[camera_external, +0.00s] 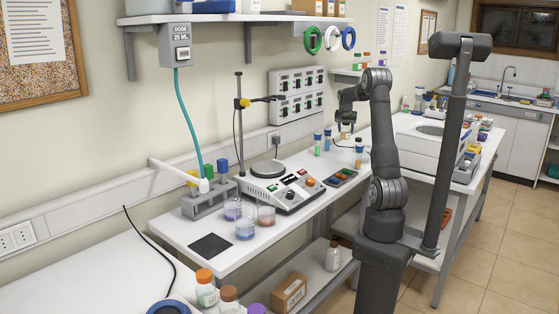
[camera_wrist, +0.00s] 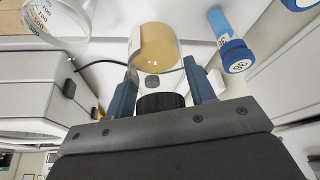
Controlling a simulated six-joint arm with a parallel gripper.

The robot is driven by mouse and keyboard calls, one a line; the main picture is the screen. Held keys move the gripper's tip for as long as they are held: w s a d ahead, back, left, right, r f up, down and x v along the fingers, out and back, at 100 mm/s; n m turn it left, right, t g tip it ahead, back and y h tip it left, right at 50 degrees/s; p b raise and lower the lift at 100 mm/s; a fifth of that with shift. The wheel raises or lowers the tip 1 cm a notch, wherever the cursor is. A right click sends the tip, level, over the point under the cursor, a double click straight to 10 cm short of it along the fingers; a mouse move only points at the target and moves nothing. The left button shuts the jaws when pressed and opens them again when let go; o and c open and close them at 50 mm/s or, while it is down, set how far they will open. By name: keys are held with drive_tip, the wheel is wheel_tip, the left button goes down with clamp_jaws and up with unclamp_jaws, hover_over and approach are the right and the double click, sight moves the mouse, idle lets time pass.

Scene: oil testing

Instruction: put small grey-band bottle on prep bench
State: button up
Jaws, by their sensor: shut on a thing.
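My gripper (camera_wrist: 161,88) is shut on a small clear bottle (camera_wrist: 157,50) with a black cap and amber contents, one blue finger on each side. No grey band can be made out on it. In the external view my gripper (camera_external: 346,117) is above the right part of the white bench (camera_external: 200,262), and the held bottle (camera_external: 345,129) shows small beneath it. I cannot tell whether the bottle touches the surface below. A blue-capped vial (camera_wrist: 234,52) stands to the right of the held bottle in the wrist view, apart from it.
Blue-capped vials (camera_external: 318,143) (camera_external: 359,152) stand near my gripper on the bench. A hotplate device (camera_external: 290,192), a dark tray (camera_external: 342,178), beakers (camera_external: 265,214) and a grey rack (camera_external: 208,202) stand further left. A dark mat (camera_external: 210,245) lies at the near left, with bare surface around it.

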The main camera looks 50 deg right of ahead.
drive_tip(key=s+d+r+m+g, duration=0.1)
drive_tip(key=s+d+r+m, duration=0.1)
drive_tip(key=s+d, duration=0.65)
drive_tip(key=s+d+r+m, duration=0.1)
drive_tip(key=s+d, duration=0.5)
drive_tip(key=d, duration=0.6)
drive_tip(key=f, duration=1.7)
drive_tip(key=shift+a+f, duration=0.25)
drive_tip(key=shift+f, duration=0.1)
drive_tip(key=shift+f, duration=0.2)
drive_tip(key=o, duration=1.1)
drive_tip(key=shift+r, duration=0.1)
drive_tip(key=v, duration=1.2)
drive_tip(key=shift+a, duration=0.15)
